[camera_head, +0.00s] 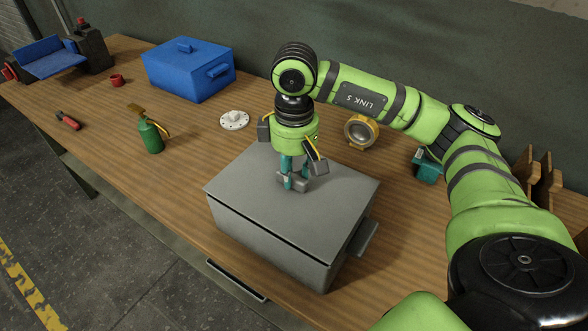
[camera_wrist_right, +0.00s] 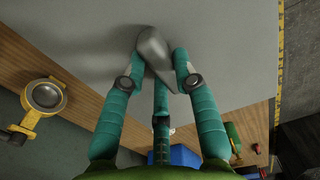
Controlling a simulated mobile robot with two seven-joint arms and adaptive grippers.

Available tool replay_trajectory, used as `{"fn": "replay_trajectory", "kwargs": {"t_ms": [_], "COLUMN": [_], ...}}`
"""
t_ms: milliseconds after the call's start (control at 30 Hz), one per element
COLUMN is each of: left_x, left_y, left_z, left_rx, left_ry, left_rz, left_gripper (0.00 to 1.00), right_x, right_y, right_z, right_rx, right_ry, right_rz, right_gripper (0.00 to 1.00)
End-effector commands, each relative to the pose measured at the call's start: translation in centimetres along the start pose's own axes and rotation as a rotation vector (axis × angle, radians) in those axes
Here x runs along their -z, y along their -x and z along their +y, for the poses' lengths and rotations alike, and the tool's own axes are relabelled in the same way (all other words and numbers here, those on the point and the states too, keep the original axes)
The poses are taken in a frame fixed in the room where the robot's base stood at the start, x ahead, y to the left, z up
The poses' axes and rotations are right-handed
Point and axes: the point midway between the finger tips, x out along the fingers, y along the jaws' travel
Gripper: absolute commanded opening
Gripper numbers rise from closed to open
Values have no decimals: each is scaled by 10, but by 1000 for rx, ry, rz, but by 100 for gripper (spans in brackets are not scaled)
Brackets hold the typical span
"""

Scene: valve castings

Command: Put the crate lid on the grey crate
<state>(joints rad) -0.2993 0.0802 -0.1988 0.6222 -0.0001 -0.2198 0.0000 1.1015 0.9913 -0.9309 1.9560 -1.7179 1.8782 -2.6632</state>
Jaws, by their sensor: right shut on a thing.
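The grey crate (camera_head: 265,251) stands on the wooden workbench near its front edge. The grey crate lid (camera_head: 245,190) lies over the crate's top; a thin dark line shows between lid and crate along the front. My right gripper (camera_head: 293,183) comes down from above and is shut on the lid's knob near the middle of the lid. In the right wrist view, the teal fingers (camera_wrist_right: 157,62) close around the grey knob (camera_wrist_right: 151,44), with the flat lid (camera_wrist_right: 230,40) filling much of the picture. My left gripper is in neither view.
A blue toolbox (camera_head: 188,70) stands at the back left. A green bottle (camera_head: 150,136), a white flanged part (camera_head: 234,120), a red-handled tool (camera_head: 68,120) and a yellow-rimmed round part (camera_head: 361,131) are around the crate. A blue vise (camera_head: 50,58) is at the far left.

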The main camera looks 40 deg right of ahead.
Motion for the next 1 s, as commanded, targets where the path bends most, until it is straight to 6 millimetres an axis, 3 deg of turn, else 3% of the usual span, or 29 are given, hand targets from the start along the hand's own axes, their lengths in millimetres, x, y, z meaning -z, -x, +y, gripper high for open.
{"fn": "replay_trajectory", "kwargs": {"t_ms": [833,867,900,1000], "left_x": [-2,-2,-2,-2], "left_y": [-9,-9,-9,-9], "left_z": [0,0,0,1], "left_rx": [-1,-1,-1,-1], "left_ry": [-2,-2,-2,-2], "left_rz": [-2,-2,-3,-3], "left_gripper": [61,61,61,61], "right_x": [0,0,0,0], "right_y": [-5,-5,-5,-6], "right_z": [0,0,0,0], "right_rx": [0,0,0,0], "right_ry": [0,0,0,0], "right_rz": [1,1,1,1], "right_gripper": [0,37,53,57]}}
